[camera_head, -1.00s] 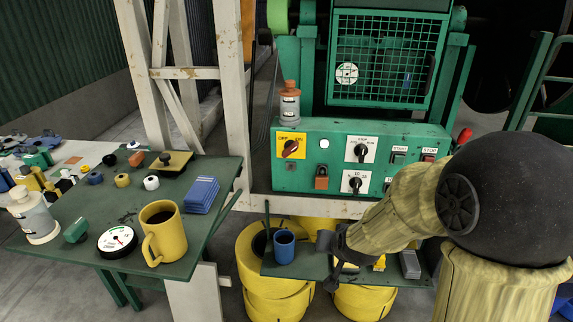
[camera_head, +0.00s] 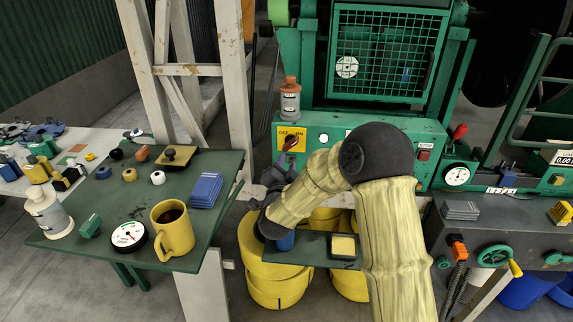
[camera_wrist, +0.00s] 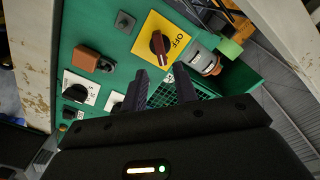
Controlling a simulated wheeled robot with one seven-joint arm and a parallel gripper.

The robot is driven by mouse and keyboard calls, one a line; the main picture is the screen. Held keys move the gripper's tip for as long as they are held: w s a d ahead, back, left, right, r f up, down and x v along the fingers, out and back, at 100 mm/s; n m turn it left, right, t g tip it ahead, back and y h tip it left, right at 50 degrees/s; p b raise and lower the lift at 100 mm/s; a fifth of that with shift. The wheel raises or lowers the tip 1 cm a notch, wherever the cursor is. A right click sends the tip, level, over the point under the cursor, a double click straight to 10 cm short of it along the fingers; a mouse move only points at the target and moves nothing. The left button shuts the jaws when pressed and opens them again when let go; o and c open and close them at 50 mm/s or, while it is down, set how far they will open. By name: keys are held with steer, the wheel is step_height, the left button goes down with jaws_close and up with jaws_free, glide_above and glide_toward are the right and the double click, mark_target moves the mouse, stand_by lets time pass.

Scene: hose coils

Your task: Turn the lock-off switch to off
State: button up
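The lock-off switch is a dark red knob on a yellow plate (camera_head: 290,140) marked OFF on the left and ON on the right, at the left of the green control panel. The knob's handle slants toward the ON side in the head view. In the wrist view the red knob (camera_wrist: 158,44) is fully visible, with OFF beside it. My gripper (camera_head: 276,172) is just below the switch in the head view. In the wrist view my gripper (camera_wrist: 160,82) has its two dark fingers apart, empty, and short of the knob.
A reddish-brown padlock (camera_wrist: 85,58) and black selector knobs share the panel. An orange-capped bottle (camera_head: 290,100) stands above the switch. A white post (camera_head: 232,85) rises left of the panel. A green table (camera_head: 130,205) with a yellow mug (camera_head: 172,232) is at left.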

mark_target(290, 147)
steer(key=shift+w, duration=0.15)
steer(key=shift+w+d+p, duration=0.15)
steer(key=shift+w+p, duration=1.75)
steer(key=shift+w, duration=1.7)
steer(key=shift+f, duration=0.1)
steer(key=shift+w+b, duration=0.25)
steer(key=shift+b, duration=0.25)
steer(key=shift+c, duration=0.2)
